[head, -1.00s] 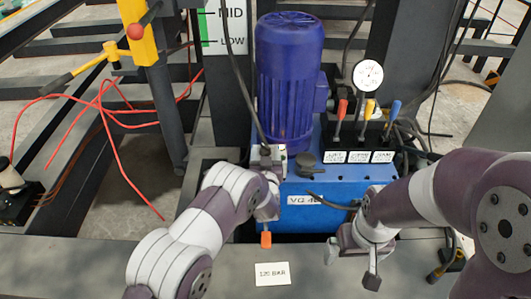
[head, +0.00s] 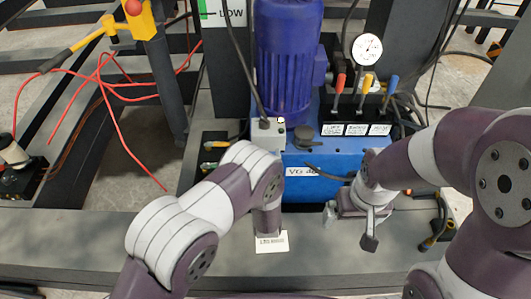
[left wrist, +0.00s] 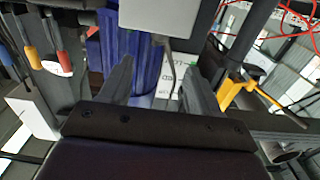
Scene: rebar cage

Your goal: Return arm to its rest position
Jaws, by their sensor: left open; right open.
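My left arm (head: 205,205) comes in from the lower left and bends down in front of the blue power unit (head: 322,180). Its fingers are hidden in the head view. In the left wrist view my left gripper (left wrist: 158,85) has two dark fingers spread apart, with nothing held between them. My right gripper (head: 350,228) hangs in front of the unit's right part, its fingers apart and empty. Neither gripper is seen holding anything.
A blue motor (head: 288,70) stands on the unit. A gauge (head: 367,48) and red, yellow and blue levers (head: 365,85) are at its right. A paper label (head: 272,242) lies on the grey beam (head: 100,240). Red hoses (head: 115,120) and a yellow-handled lever (head: 75,50) are at left.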

